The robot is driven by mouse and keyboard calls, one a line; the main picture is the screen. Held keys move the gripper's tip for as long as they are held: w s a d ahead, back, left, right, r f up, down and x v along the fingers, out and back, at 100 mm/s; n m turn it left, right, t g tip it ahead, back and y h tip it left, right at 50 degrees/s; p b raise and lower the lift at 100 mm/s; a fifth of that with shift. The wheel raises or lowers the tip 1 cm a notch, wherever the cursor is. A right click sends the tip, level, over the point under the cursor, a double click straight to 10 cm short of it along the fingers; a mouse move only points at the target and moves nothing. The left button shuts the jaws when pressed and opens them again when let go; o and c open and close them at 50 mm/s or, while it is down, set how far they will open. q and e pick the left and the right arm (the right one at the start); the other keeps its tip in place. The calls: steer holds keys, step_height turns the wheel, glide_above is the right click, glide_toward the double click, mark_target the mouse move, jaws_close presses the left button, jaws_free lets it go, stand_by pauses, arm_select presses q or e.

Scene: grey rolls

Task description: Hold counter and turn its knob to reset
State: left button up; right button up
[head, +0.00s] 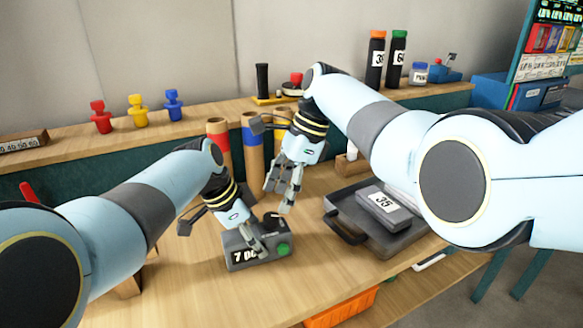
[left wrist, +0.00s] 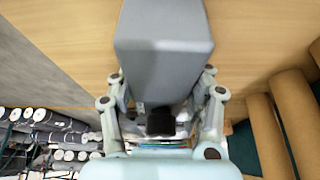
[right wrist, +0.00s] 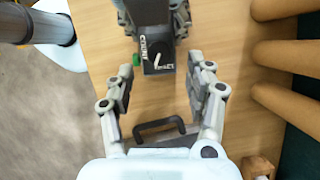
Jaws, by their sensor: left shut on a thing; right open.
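The counter (head: 240,260) is a dark grey box with a white number label at the front of the table. A round green part (head: 284,249) is on its right side, and a black part (head: 272,219) is on top. My left gripper (head: 256,247) is shut on the counter; its grey body (left wrist: 162,50) fills the left wrist view between the fingers. My right gripper (head: 280,200) is open and empty, above and just behind the counter. In the right wrist view, the counter's black face (right wrist: 151,66) shows a white pointer and lettering, beyond the open fingertips (right wrist: 160,85).
A dark tray (head: 345,236) with a box labelled 35 (head: 383,205) is right of the counter. An orange bin (head: 340,308) is below the table's front edge.

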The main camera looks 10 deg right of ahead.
mark_target(271, 216)
steer(key=v, duration=0.7)
steer(key=a+f+m, duration=0.1)
steer(key=f, duration=0.2)
steer(key=a+f+m+t, duration=0.1)
steer(key=a+f+m, duration=0.1)
steer(key=f, duration=0.2)
steer(key=s+a+f+m, duration=0.1)
steer(key=f, duration=0.3)
steer(key=shift+a+t, duration=0.35)
steer(key=shift+t, duration=0.05)
steer(key=shift+c, duration=0.4)
